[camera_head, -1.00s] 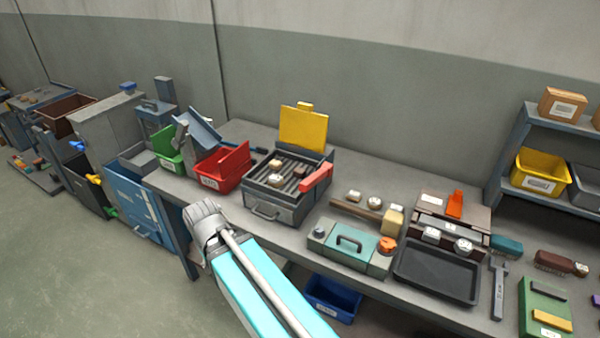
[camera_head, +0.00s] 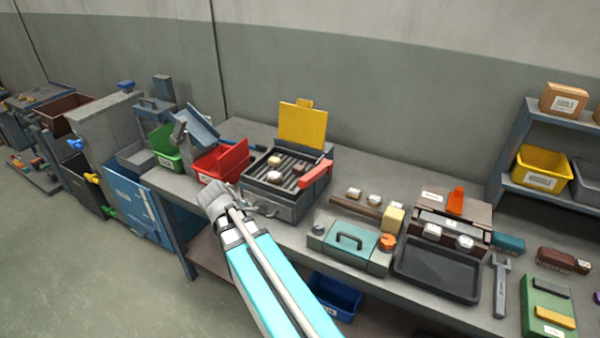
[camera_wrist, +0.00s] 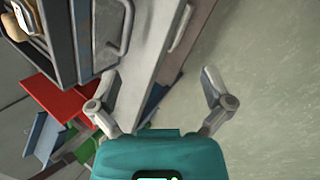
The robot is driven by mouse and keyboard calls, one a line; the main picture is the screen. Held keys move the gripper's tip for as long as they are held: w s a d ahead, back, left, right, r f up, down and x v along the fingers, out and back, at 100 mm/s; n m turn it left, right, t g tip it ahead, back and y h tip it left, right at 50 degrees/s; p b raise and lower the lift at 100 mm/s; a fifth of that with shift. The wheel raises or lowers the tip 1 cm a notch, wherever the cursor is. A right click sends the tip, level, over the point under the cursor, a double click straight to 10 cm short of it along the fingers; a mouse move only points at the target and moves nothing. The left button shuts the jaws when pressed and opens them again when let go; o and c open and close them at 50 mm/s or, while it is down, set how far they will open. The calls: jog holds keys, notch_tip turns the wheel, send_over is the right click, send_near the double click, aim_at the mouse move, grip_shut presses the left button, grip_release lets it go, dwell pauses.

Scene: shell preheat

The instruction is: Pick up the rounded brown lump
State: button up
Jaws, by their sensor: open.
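I cannot tell for sure which is the rounded brown lump. In the wrist view, part of a tan and white lump (camera_wrist: 20,22) shows at the top left corner. My gripper (camera_wrist: 160,82) is open and empty, with its fingers spread beside the box front and its handle. In the head view my arm's end stands before the box's left front corner.
A teal case (camera_head: 345,245) and a black tray (camera_head: 437,270) are further right.

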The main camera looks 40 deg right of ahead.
jog(key=w+d+r+n+t+h+b, duration=0.1)
jog(key=w+d+r+n+h, duration=0.25)
jog(key=d+n, duration=0.5)
jog(key=n+t+h+b, duration=0.1)
jog(key=n+h, duration=0.3)
jog(key=n, duration=0.1)
send_near(299, 166)
jog(key=shift+s+a+r+m, duration=0.1)
jog(key=shift+a+r+m, duration=0.05)
jog(key=shift+a+r, duration=0.4)
jog(key=shift+s+a+r+m, duration=0.1)
jog(key=shift+a+r, duration=0.2)
jog(key=shift+a, duration=0.35)
jog(key=shift+y, duration=0.25)
jog(key=b+x, duration=0.3)
jog(key=x, duration=0.4)
jog(key=shift+w+d+f, duration=0.15)
jog(key=shift+d+f, duration=0.1)
jog(key=shift+d, duration=0.05)
jog(key=shift+w+d+f, duration=0.1)
jog(key=shift+d, duration=0.35)
jog(key=shift+b+x, duration=1.3)
jog(key=shift+x, duration=1.3)
jog(key=shift+f, duration=0.1)
jog(key=shift+c, duration=0.3)
